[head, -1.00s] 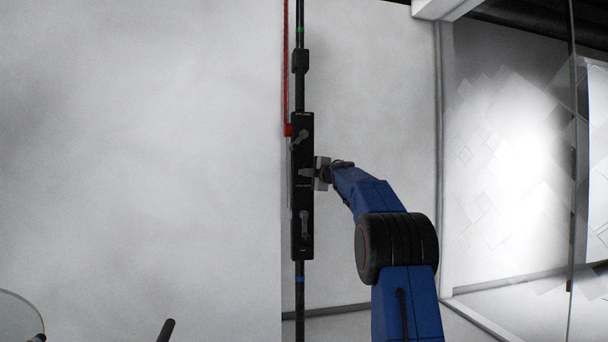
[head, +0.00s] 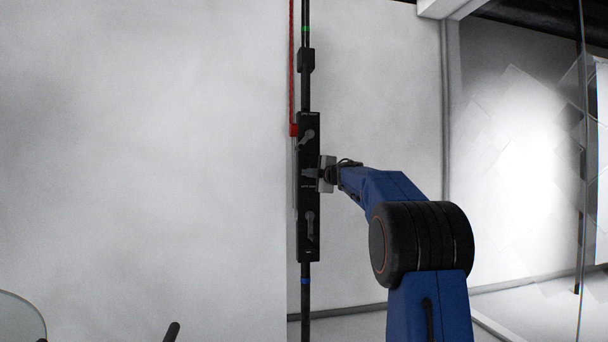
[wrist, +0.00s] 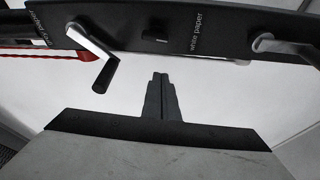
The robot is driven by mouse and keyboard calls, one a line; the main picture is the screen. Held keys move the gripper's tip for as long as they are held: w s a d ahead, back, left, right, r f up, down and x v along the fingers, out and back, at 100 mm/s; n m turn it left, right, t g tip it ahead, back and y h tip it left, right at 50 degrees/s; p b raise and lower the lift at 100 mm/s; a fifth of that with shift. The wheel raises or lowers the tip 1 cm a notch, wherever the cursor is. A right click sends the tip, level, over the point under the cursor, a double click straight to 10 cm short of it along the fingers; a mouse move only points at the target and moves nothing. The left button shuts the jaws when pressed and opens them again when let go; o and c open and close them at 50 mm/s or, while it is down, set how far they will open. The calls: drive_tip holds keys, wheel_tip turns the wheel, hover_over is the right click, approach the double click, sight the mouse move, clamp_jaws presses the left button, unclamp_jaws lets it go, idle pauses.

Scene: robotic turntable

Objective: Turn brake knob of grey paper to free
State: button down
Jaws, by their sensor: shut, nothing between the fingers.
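A black control panel (head: 309,240) stands upright on a dark pole in the head view and crosses the top of the wrist view (wrist: 222,25). In the wrist view it bears a small dark knob (wrist: 155,35) beside a label reading "white paper" (wrist: 195,32). Another label at the far left (wrist: 38,25) is cut off and unreadable. I cannot tell which knob belongs to grey paper. My gripper (wrist: 160,76) is shut and empty, its tips just short of the knob in the picture. In the head view my gripper (head: 311,173) overlaps the panel's middle, hiding part of it; contact is unclear.
Two crank handles stick out of the panel, the upper (head: 305,138) and the lower (head: 310,224), one on each side of the knob in the wrist view. A red cord (head: 292,70) runs along the pole. A large pale sheet (head: 140,150) hangs at left; a glass pane (head: 582,200) stands right.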

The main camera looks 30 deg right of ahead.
drive_tip(key=c, duration=2.5)
unclamp_jaws()
drive_tip(key=s, duration=0.4)
drive_tip(key=shift+s+d, duration=0.1)
drive_tip(key=o, duration=0.5)
drive_tip(key=shift+s, duration=0.1)
drive_tip(key=shift+o, duration=0.9)
drive_tip(key=shift+s+a+f, duration=0.1)
drive_tip(key=shift+a, duration=0.15)
drive_tip(key=s+f+m+t+h, duration=0.1)
drive_tip(key=s+f+m+h, duration=0.2)
drive_tip(key=m, duration=0.8)
drive_tip(key=s+f+m+t+h, duration=0.15)
drive_tip(key=m+h, duration=0.35)
drive_tip(key=m, duration=0.7)
drive_tip(key=x, duration=1.6)
drive_tip(key=shift+w+d, duration=0.3)
drive_tip(key=shift+w, duration=0.05)
drive_tip(key=shift+r, duration=0.1)
drive_tip(key=shift+c, duration=0.2)
